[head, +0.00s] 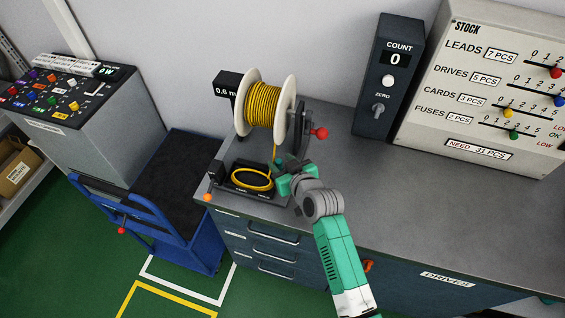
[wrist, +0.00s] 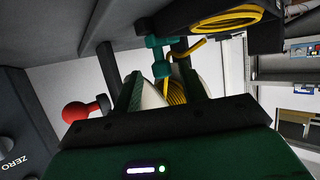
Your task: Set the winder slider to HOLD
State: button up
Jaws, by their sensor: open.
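The winder stands on the grey bench with a spool of yellow cable (head: 264,105) between white flanges and a red-knobbed crank (head: 319,133) at its right. Its low black base (head: 232,192) holds a yellow cable coil (head: 250,179). Small print on the base's front edge is too small to read, so I cannot pick out HOLD. An orange knob (head: 207,197) sits at the base's left front corner. My gripper (head: 284,178) is just right of the coil, below the spool. In the wrist view my gripper (wrist: 163,76) is open, with a teal winder part (wrist: 160,42) beyond its fingers.
A black COUNT box (head: 389,80) and a white STOCK panel (head: 480,85) stand at the back right. A blue cart (head: 160,205) and a grey button console (head: 90,130) are at the left. The bench right of my arm is clear.

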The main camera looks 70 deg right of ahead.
jog(key=p+v, duration=0.1)
jog(key=v, duration=0.6)
jog(key=shift+s+a+r, duration=0.2)
jog(key=shift+s+a, duration=0.05)
jog(key=w+a+r+n+t, duration=0.2)
jog(key=w+a+r, duration=0.2)
jog(key=w+r, duration=0.35)
jog(key=w+a+r+n+t, duration=0.1)
jog(key=w+a+r+t, duration=0.1)
jog(key=w+a+r, duration=0.5)
jog(key=w+a+r+n+t+y, duration=0.25)
jog(key=a+r, duration=0.35)
jog(key=r, duration=0.3)
jog(key=w+a+r+n+t+y, duration=0.1)
jog(key=w+a+r+t, duration=0.3)
jog(key=r, duration=0.5)
jog(key=s+a+r+n+t+y, duration=0.1)
jog(key=s+a+r+t+y, duration=0.2)
jog(key=a+r, duration=0.8)
jog(key=s+a+r+n+t+y, duration=0.2)
jog(key=s+a+r+y, duration=0.15)
jog(key=a+r, duration=0.75)
notch_tip(320, 180, up, 21)
jog(key=s+a+p, duration=0.1)
jog(key=a+p, duration=0.1)
jog(key=p, duration=2)
jog(key=shift+s+m, duration=0.25)
jog(key=shift+m, duration=0.1)
